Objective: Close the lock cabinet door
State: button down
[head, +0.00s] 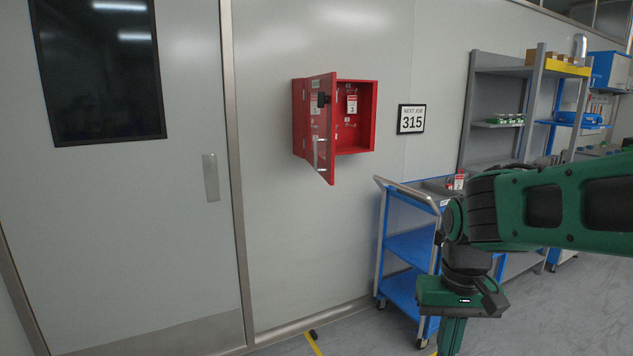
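The red lock cabinet (358,148) hangs on the pale wall left of centre. Its red-framed door (332,130) stands open, swung out from the left side toward me, so I see it at a steep angle. Red-and-white tags (352,104) show inside the open right part; the door hides the left part. My green and black arm comes in from the right and bends down, well to the right of the cabinet and apart from it. I can make out no fingertips of my gripper.
A closed grey door (182,130) is at left. Wall between cabinet and sign is clear.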

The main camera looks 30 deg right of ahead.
aim_at(326, 82)
jog(key=i, duration=1)
jog(key=z, duration=0.05)
